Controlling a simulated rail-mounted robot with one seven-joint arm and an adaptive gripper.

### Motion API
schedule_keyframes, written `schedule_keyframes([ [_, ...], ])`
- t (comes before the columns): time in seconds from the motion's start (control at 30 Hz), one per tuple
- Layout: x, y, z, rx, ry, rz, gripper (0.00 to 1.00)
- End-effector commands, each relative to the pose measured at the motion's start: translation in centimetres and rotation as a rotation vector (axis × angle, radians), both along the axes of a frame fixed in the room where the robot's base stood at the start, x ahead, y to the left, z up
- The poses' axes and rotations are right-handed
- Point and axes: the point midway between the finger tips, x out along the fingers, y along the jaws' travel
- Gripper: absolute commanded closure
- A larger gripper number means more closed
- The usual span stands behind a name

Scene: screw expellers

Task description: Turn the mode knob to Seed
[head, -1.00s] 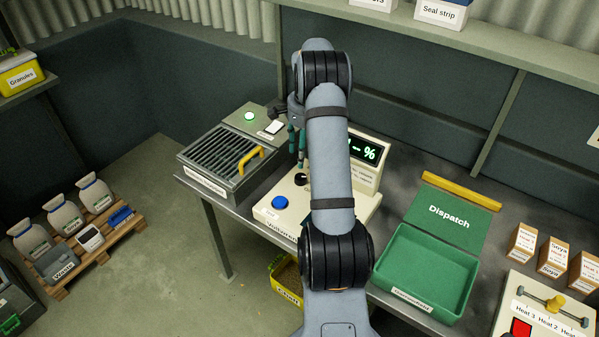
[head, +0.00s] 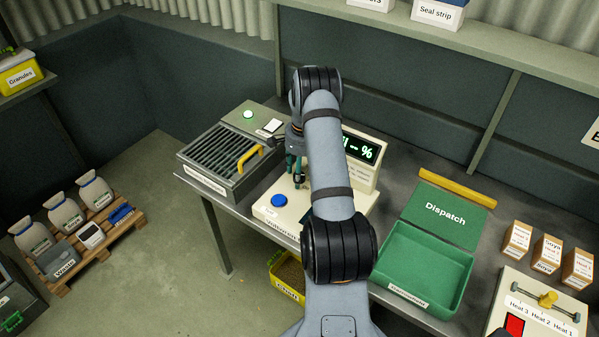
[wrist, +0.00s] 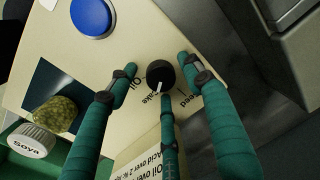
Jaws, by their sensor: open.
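The mode knob (wrist: 160,73) is a round black knob with a white pointer mark on a cream panel (wrist: 130,45). In the wrist view its mark points toward the "Cake" label. An "Oil" label lies to the left; the label to the right is partly hidden by a finger. My gripper (wrist: 157,78) has teal fingers, open and spread around the knob, with one finger tip just below it; I cannot tell if any touches. In the head view my gripper (head: 297,172) is low over the cream unit, close above the knob (head: 299,182).
A blue button (wrist: 92,16) is beside the knob; it also shows in the head view (head: 279,200). A display (head: 359,149) stands behind the arm. A grated box with a yellow handle (head: 250,157) is at left. A jar labelled Soya (wrist: 33,141) lies near the panel.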

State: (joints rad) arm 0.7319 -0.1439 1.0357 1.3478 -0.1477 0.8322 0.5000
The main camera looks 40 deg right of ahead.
Motion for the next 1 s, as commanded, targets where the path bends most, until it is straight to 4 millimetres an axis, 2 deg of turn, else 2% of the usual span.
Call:
schedule_keyframes([
  [0.8,0.0,0.03,0.04,0.001,0.0,0.001,0.95],
  [1.0,0.01,0.03,-0.01,0.0,0.0,0.014,0.95],
])
